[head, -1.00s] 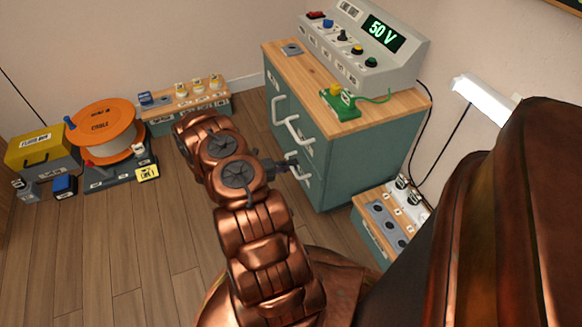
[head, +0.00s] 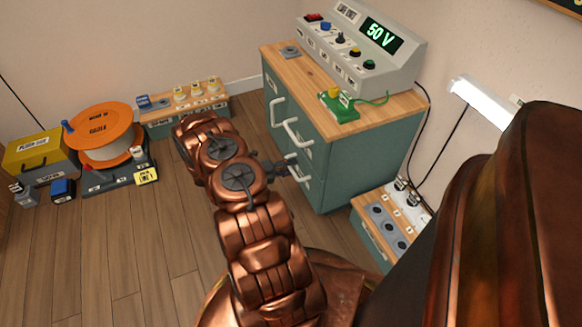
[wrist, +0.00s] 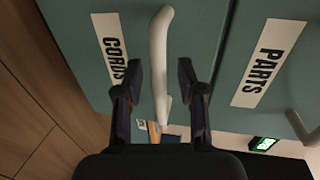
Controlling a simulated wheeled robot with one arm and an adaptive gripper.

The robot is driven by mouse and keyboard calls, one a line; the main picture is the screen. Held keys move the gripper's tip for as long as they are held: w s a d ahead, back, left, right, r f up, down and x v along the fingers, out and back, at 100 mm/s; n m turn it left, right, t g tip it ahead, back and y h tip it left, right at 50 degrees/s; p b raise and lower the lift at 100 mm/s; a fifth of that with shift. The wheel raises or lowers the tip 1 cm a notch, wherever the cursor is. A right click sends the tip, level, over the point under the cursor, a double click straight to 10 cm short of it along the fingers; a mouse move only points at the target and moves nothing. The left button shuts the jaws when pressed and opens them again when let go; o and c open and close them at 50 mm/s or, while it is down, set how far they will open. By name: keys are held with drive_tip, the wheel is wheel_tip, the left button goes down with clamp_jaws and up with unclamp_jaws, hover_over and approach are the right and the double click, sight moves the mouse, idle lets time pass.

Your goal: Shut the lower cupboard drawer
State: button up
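The teal cupboard (head: 345,165) stands right of centre in the head view, with white bar handles on its drawer front. In the wrist view the lower drawer (wrist: 75,30) bears a CORDS label, and its white handle (wrist: 160,55) runs up between my fingers. My gripper (wrist: 160,78) is open, one finger on each side of the handle, with gaps visible. In the head view my gripper (head: 284,167) is at the lower handle (head: 301,170), partly hidden by my arm. How far the lower drawer stands out is not clear.
The upper drawer (wrist: 270,60) has a PARTS label. A 50 V power unit (head: 360,50) and a green device (head: 338,108) sit on the cupboard. A low socket bench (head: 383,228) stands right of it.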

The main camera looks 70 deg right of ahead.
drive_tip(key=v, duration=1.1)
drive_tip(key=shift+w+a, duration=0.15)
drive_tip(key=shift+w, duration=0.05)
drive_tip(key=a+r+m+t+y+p, duration=0.15)
drive_tip(key=a+r+m+p, duration=0.4)
drive_tip(key=r, duration=0.85)
drive_tip(key=a+r+m+y+p, duration=0.2)
drive_tip(key=a+r+m+p, duration=0.4)
drive_tip(key=r, duration=0.9)
drive_tip(key=a+r+m+y+p, duration=0.2)
drive_tip(key=a+r+m+p, duration=0.35)
drive_tip(key=r, duration=0.85)
drive_tip(key=s+a+r+m+t+y+p, duration=0.2)
drive_tip(key=s+a+r+m+p, duration=0.1)
drive_tip(key=a+r+p, duration=0.4)
drive_tip(key=s+a+r+m+t+y+p, duration=0.2)
drive_tip(key=a+r+p, duration=0.6)
drive_tip(key=r, duration=0.6)
drive_tip(key=s+a+r+m+t+y+p, duration=0.2)
drive_tip(key=s+a+r+m+p, duration=0.3)
drive_tip(key=a+r, duration=0.5)
drive_tip(key=s+t+p, duration=0.1)
drive_tip(key=s+p, duration=0.1)
drive_tip(key=s, duration=0.1)
drive_tip(key=shift+a+r+p, duration=0.2)
drive_tip(key=shift+r+p, duration=0.1)
